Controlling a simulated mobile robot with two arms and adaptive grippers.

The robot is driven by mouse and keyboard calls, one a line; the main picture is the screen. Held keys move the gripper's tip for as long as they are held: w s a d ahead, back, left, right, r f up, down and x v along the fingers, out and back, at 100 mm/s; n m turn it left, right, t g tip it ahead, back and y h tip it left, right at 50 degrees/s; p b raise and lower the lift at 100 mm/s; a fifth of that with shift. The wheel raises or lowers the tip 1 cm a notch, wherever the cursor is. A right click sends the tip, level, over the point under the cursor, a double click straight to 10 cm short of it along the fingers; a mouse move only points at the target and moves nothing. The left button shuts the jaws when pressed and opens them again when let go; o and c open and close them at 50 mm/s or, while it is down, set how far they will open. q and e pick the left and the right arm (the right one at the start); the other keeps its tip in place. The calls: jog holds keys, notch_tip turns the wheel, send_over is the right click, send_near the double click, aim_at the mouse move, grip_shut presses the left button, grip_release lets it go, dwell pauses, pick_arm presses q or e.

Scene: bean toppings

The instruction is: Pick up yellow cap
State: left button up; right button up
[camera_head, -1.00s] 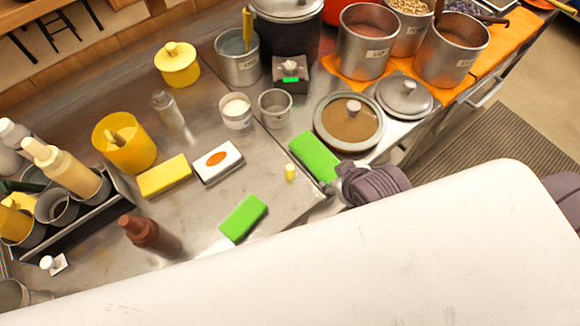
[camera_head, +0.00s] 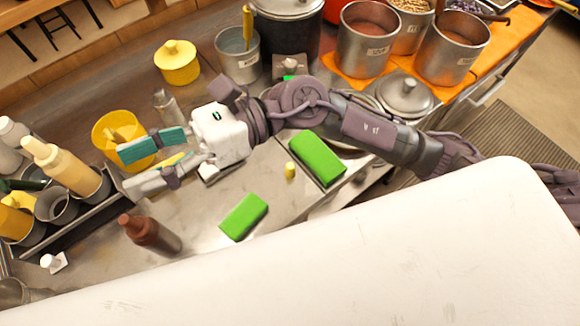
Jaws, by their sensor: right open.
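A yellow lid with a round knob (camera_head: 177,62) lies on the steel counter at the upper left. A small yellow cylinder (camera_head: 290,170) stands between two green blocks; I cannot tell for sure which of the two is the yellow cap. My right gripper (camera_head: 128,171) reaches across from the right, its fingers spread and pointing left. My left gripper is not in view.
Green blocks (camera_head: 243,217) (camera_head: 317,158) and a brown bottle (camera_head: 150,235) stand nearer. A bottle rack (camera_head: 92,212) is at the left. A metal pot (camera_head: 237,58) is right of the lid, larger pots (camera_head: 366,45) beyond. My arm hides the counter's middle.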

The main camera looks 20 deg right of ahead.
notch_tip(320, 180, down, 6)
jog(key=d+n+g+h, duration=0.1)
jog(key=n+h, duration=0.3)
jog(key=n+t+h+p, duration=0.2)
jog(key=n+t+h, duration=0.25)
jog(key=h, duration=1.05)
send_over(291, 165)
jog(key=shift+t, duration=0.25)
notch_tip(291, 165, down, 20)
jog(key=shift+s+a+r, duration=0.1)
jog(key=shift+s+r, duration=0.05)
jog(key=shift+r, duration=0.1)
jog(key=shift+f, duration=0.6)
jog(key=shift+f+p, duration=0.3)
jog(key=shift+p, duration=0.2)
notch_tip(291, 165, down, 4)
jog(key=shift+r+p, duration=0.2)
jog(key=shift+p, duration=0.7)
jog(key=shift+f, duration=0.5)
jog(key=c, duration=0.8)
